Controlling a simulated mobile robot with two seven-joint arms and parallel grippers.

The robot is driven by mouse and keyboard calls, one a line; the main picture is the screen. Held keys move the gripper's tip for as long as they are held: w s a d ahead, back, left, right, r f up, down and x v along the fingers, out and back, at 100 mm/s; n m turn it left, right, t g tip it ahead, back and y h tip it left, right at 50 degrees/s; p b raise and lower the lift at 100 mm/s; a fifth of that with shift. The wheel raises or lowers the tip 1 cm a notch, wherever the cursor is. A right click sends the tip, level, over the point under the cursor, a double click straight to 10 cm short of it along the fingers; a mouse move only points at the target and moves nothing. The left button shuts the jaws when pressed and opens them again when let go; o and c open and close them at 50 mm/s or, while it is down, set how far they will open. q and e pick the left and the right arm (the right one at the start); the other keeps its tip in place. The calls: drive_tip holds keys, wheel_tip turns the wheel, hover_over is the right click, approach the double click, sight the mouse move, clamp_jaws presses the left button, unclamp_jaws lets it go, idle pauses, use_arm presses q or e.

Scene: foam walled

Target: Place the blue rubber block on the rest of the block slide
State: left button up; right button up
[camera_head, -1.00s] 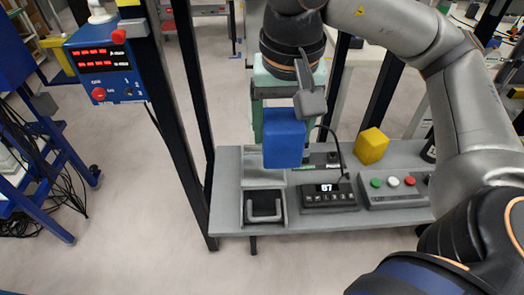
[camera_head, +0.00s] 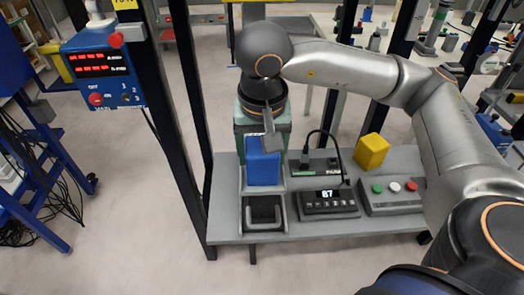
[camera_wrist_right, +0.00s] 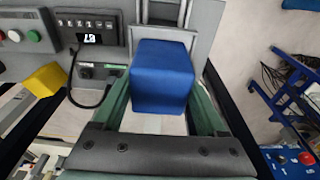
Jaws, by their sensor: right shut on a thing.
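My right gripper (camera_head: 264,150) is shut on the blue rubber block (camera_head: 264,168). In the right wrist view the block (camera_wrist_right: 162,75) sits between the two green fingers. The grey block slide (camera_head: 285,212) is at the left end of the grey bench, with side rails and a dark pad at its front end. The block is over the rear part of the slide, between its rails as seen from the head; I cannot tell whether it touches the slide. The slide's end also shows beyond the block in the right wrist view (camera_wrist_right: 188,14). My left gripper is not in view.
On the bench (camera_head: 330,229), right of the slide, stand a black display unit (camera_head: 330,202) reading 87, a yellow block (camera_head: 371,151) and a button box (camera_head: 391,197). A dark cable arches behind the display. A dark post (camera_head: 178,130) rises close to the bench's left side.

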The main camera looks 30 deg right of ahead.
drive_tip(key=shift+f, duration=0.15)
drive_tip(key=o, duration=1.2)
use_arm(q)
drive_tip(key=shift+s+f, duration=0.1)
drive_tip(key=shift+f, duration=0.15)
use_arm(e)
drive_tip(key=o, duration=0.4)
drive_tip(key=shift+c, duration=0.2)
drive_tip(key=shift+r, duration=0.4)
drive_tip(key=r+p, duration=0.1)
drive_tip(key=r, duration=0.2)
drive_tip(key=s+r, duration=0.1)
drive_tip(key=r, duration=0.3)
drive_tip(key=a+r+p, duration=0.1)
drive_tip(key=r, duration=0.2)
drive_tip(key=shift+s+r+p, duration=0.15)
drive_tip(key=shift+r+p, duration=0.1)
drive_tip(key=shift+p, duration=0.05)
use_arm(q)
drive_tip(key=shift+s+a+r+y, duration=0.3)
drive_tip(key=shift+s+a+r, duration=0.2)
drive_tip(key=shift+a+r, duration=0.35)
use_arm(e)
drive_tip(key=shift+s+r, duration=0.15)
drive_tip(key=shift+r, duration=0.35)
